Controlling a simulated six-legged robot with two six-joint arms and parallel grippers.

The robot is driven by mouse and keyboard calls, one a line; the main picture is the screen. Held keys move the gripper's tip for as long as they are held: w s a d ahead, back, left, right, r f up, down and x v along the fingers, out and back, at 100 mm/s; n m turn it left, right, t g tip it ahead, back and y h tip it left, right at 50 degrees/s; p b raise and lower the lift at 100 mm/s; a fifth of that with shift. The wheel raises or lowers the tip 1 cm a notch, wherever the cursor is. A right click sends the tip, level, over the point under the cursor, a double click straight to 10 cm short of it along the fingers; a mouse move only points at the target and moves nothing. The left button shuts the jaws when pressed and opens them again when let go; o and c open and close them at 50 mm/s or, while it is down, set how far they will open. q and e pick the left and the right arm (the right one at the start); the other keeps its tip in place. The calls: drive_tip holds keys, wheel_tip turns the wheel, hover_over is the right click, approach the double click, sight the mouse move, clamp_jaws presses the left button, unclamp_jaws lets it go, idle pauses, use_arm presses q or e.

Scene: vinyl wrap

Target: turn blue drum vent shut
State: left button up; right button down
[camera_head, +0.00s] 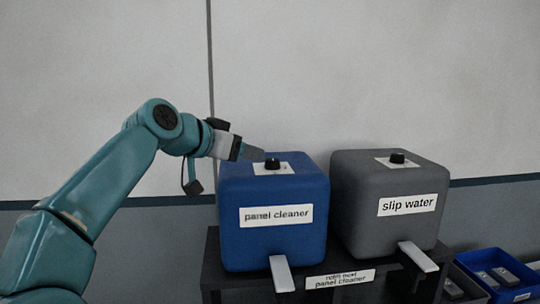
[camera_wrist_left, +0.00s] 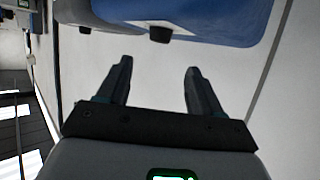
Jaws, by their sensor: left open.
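The blue drum (camera_head: 245,250), labelled "panel cleaner", stands upright on a dark stand. Its vent is a black knob (camera_head: 272,163) on a white plate on the drum's top. My left gripper (camera_head: 258,155) reaches in from the left, its fingertips just left of the knob in the head view; I cannot tell if they touch it. In the left wrist view the two fingers (camera_wrist_left: 157,68) are spread with nothing between them. There the blue drum (camera_wrist_left: 238,20) shows at the top, and a black part (camera_wrist_left: 160,34) lies beyond the fingertips. My right gripper is not in view.
A grey drum (camera_head: 385,235) labelled "slip water", with its own black knob (camera_head: 397,158), stands close on the right. White tap levers (camera_head: 282,274) stick out in front. The dark stand (camera_head: 240,285) carries both drums. A pale wall is behind.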

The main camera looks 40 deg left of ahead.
sight(272, 160)
use_arm(q)
drive_tip(key=x, duration=0.2)
drive_tip(key=p+x, duration=0.1)
drive_tip(key=x, duration=0.2)
drive_tip(key=shift+w+d, duration=0.1)
drive_tip(key=shift+d, duration=0.15)
drive_tip(key=shift+w+a+f+p, duration=0.2)
drive_tip(key=shift+w+a+f, duration=0.1)
drive_tip(key=shift+w, duration=0.3)
drive_tip(key=shift+w+a+f+p, duration=0.15)
drive_tip(key=shift+w+a+f, duration=0.15)
drive_tip(key=shift+w, duration=0.3)
drive_tip(key=shift+w+f, duration=0.15)
drive_tip(key=shift+w, duration=0.2)
drive_tip(key=shift+w+d+f, duration=0.1)
drive_tip(key=shift+w, duration=0.3)
drive_tip(key=shift+w+d+f, duration=0.15)
drive_tip(key=shift+w, duration=0.25)
drive_tip(key=shift+w+f, duration=0.15)
drive_tip(key=shift+s+a, duration=0.2)
drive_tip(key=shift+a, duration=0.1)
drive_tip(key=shift+d+p, duration=0.2)
drive_tip(key=shift+p, duration=0.1)
drive_tip(key=c, duration=1)
